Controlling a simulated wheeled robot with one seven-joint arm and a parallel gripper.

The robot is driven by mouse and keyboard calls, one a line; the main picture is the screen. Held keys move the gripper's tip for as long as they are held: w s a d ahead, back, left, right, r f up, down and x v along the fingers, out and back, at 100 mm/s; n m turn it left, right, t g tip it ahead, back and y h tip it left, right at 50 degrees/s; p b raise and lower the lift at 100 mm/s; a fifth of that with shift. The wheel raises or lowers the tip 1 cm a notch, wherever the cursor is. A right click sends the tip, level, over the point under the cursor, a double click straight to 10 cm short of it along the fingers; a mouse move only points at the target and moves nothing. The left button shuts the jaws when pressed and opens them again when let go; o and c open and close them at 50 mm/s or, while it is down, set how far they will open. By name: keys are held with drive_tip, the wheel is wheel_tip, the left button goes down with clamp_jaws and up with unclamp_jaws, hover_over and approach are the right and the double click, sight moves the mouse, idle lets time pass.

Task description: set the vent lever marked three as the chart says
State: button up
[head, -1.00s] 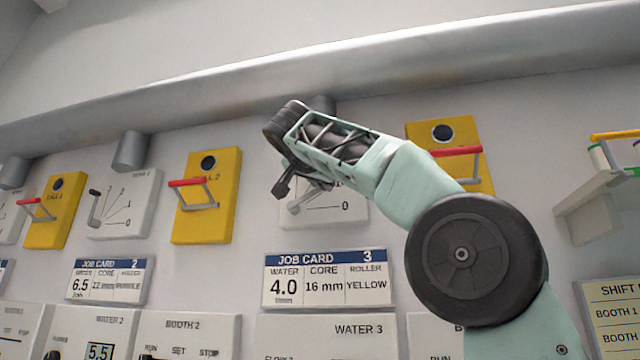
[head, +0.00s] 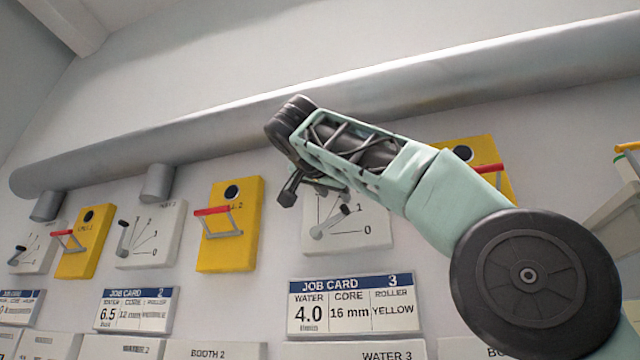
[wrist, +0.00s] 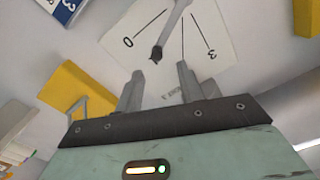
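The vent lever plate for station three (head: 372,237) is on the wall above job card 3 (head: 355,333), partly hidden by my arm. Its dark-tipped lever (head: 333,220) points up and right, at about the 1 mark. In the wrist view the lever (wrist: 171,30) lies between the 0 line and another line, with 3 beyond. My gripper (wrist: 160,82) is open and empty, its two fingers apart. The lever tip shows just beyond the gap between the fingers; touching cannot be told. The shift chart is almost wholly out of view.
Yellow panels with red-handled levers (head: 229,240) stand out from the wall on both sides of the plate. Another lever plate (head: 150,240) is farther left. A thick grey pipe (head: 200,145) runs above. A pale bracket with coloured bars (head: 615,205) is at right.

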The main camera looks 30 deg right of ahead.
drive_tip(key=v, duration=0.9)
drive_tip(key=shift+s+a, duration=0.25)
drive_tip(key=shift+a, duration=0.05)
